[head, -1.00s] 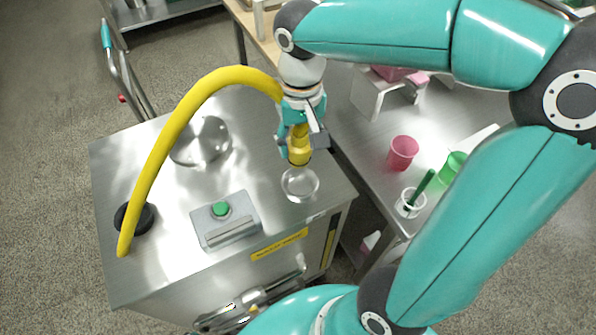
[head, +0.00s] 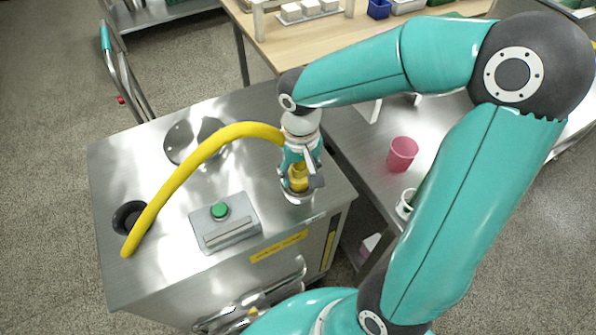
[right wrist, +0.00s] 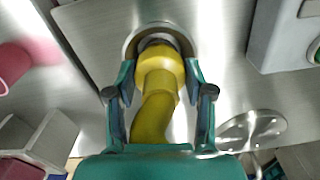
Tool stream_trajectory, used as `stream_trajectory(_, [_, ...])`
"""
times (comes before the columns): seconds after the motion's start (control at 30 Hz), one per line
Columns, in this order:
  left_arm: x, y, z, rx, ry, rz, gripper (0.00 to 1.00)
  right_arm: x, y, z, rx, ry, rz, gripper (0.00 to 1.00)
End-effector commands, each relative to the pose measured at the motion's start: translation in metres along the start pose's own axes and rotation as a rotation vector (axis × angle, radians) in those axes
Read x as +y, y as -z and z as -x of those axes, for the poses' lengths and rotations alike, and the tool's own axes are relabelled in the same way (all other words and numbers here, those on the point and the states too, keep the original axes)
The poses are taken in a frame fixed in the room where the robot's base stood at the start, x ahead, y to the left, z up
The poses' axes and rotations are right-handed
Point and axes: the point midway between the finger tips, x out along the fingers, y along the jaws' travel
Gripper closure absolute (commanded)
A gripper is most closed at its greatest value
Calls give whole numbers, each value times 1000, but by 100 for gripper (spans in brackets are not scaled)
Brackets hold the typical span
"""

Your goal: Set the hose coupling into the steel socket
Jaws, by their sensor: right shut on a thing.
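The hose coupling (right wrist: 157,70) is the yellow end of a thick yellow hose (head: 190,172). My right gripper (head: 298,182) is shut on the coupling; in the right wrist view its fingers (right wrist: 158,92) lie on both sides of it. The steel socket (head: 299,197) is a round metal ring near the right front corner of the steel cabinet top. The coupling's dark end is at the socket's opening, which rings it in the right wrist view (right wrist: 130,45). How deep it sits is hidden. My left gripper does not show clearly.
A grey box with a green button (head: 220,212) stands left of the socket. A dark round port (head: 130,217) lies near the hose's other end. A pink cup (head: 402,153) stands on the side table at right.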

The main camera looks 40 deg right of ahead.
Motion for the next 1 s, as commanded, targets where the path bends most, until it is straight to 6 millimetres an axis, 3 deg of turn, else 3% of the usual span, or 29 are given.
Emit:
stream_trajectory(0.1, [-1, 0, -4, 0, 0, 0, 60, 0, 0, -4, 1, 0, 0, 88])
stream_trajectory(0.13, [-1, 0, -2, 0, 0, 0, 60, 0, 0, -2, 1, 0, 0, 42])
stream_trajectory(0.27, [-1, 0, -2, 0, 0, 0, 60, 0, 0, -2, 0, 0, 1, 22])
stream_trajectory(0.7, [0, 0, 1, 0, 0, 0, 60, 0, 1, 5, 2, 0, 1, 22])
stream_trajectory(1.0, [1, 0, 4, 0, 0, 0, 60, -1, 1, 58, 6, 2, 1, 22])
